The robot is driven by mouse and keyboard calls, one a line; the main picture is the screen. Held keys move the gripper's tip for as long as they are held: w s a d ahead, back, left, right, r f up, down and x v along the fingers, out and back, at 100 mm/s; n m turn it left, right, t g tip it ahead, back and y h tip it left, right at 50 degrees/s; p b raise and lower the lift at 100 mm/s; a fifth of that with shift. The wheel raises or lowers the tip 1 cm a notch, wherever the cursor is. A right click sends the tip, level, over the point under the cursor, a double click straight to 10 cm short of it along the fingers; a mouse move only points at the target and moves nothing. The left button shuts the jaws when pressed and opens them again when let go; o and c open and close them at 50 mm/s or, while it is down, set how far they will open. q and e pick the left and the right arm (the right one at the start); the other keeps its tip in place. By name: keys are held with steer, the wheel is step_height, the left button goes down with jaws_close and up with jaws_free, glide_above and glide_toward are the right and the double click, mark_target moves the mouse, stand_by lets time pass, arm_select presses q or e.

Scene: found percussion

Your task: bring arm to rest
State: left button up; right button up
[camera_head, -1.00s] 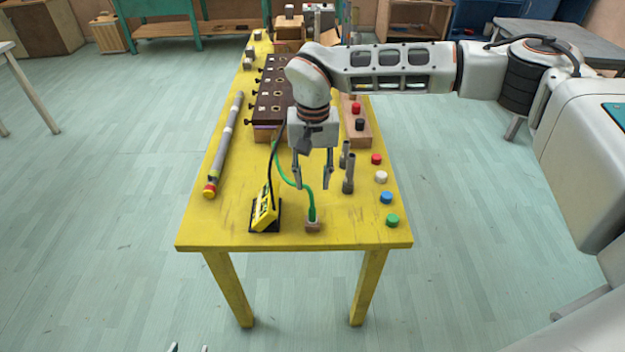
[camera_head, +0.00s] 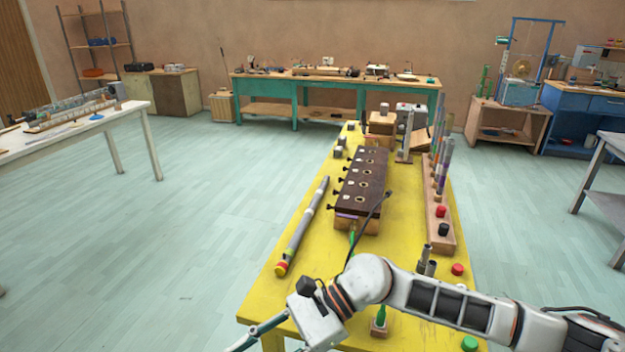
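My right arm reaches in from the lower right, low over the near end of the yellow table (camera_head: 292,240). My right gripper (camera_head: 252,338) points down and left, past the table's near left corner. One finger shows. The rest is cut off by the bottom edge, so its opening and anything in it cannot be told. My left gripper is not in view.
A dark box with holes (camera_head: 364,178), a grey tube (camera_head: 305,228), a rack of coloured tubes (camera_head: 440,230), two grey cylinders (camera_head: 425,258) and a red cap (camera_head: 457,269) are on the table. A green tube end (camera_head: 380,314) stands close to my arm. Floor left is clear.

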steer(key=w+a+r+m+t+y, duration=0.3)
steer(key=r+m+t+y, duration=0.55)
steer(key=m, duration=0.95)
steer(key=w+d+f+m+t+h, duration=0.4)
steer(key=d+f+m+t, duration=0.15)
steer(key=m, duration=0.45)
steer(key=w+d+f+m+t+h, duration=0.35)
steer(key=d+m+t, duration=0.35)
steer(key=m, duration=0.4)
steer(key=s+d+f+m+g+h, duration=0.2)
steer(key=s+d+f+m+h, duration=0.3)
steer(key=f, duration=0.8)
steer(key=s+d+f+m+g+h, duration=0.2)
steer(key=s+d+f+m+h, duration=0.3)
steer(key=s+d+f+m, duration=0.3)
steer(key=d+f+m, duration=0.4)
steer(key=d+f, duration=0.1)
steer(key=d, duration=0.3)
steer(key=shift+s+d+f+m+g, duration=0.2)
steer(key=shift+s+m+g, duration=0.1)
steer(key=shift+g, duration=0.1)
